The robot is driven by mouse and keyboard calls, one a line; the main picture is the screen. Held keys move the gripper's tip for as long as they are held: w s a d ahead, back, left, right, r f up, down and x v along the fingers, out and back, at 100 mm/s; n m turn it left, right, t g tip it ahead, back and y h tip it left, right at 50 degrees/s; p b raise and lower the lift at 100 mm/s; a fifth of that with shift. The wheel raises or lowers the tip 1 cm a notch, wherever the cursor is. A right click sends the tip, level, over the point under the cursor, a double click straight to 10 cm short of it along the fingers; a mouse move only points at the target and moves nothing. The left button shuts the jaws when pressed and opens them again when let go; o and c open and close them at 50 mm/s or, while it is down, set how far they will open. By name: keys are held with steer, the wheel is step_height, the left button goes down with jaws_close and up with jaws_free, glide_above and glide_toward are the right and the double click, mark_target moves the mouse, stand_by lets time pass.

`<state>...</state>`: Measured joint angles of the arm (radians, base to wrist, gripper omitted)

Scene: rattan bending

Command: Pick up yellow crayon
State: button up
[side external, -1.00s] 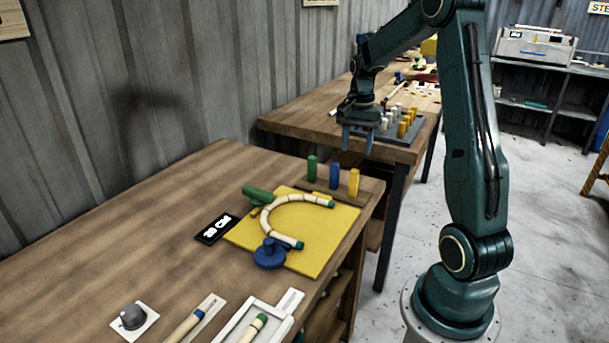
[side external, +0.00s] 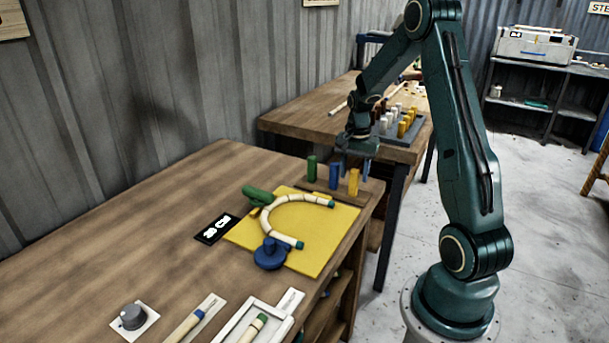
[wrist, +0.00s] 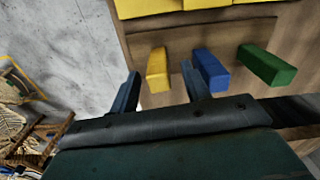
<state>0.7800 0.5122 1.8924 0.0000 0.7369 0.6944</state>
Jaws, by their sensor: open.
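The yellow crayon (side external: 353,182) stands upright at the right end of a row near the table's far edge. In the wrist view the yellow crayon (wrist: 158,70) shows between the two fingers, a little beyond their tips. My gripper (side external: 356,173) is open and empty, just above and behind the row. In the wrist view my gripper (wrist: 162,82) has one finger left of the yellow crayon and the other close to the blue crayon (wrist: 210,70). The blue crayon (side external: 334,176) stands in the middle of the row and the green crayon (side external: 311,169) at the left.
A yellow mat (side external: 315,245) with a curved rattan piece (side external: 272,208) lies in front of the crayons. A blue knob (side external: 270,255) and a green piece (side external: 257,196) stand by it. A second table behind holds a grey tray of pegs (side external: 385,132). The table's left part is clear.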

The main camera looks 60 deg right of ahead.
mark_target(354, 186)
steer(key=shift+f, duration=0.15)
steer(key=shift+s+f, duration=0.1)
steer(key=shift+f, duration=2.35)
steer(key=shift+c, duration=0.5)
jaws_close()
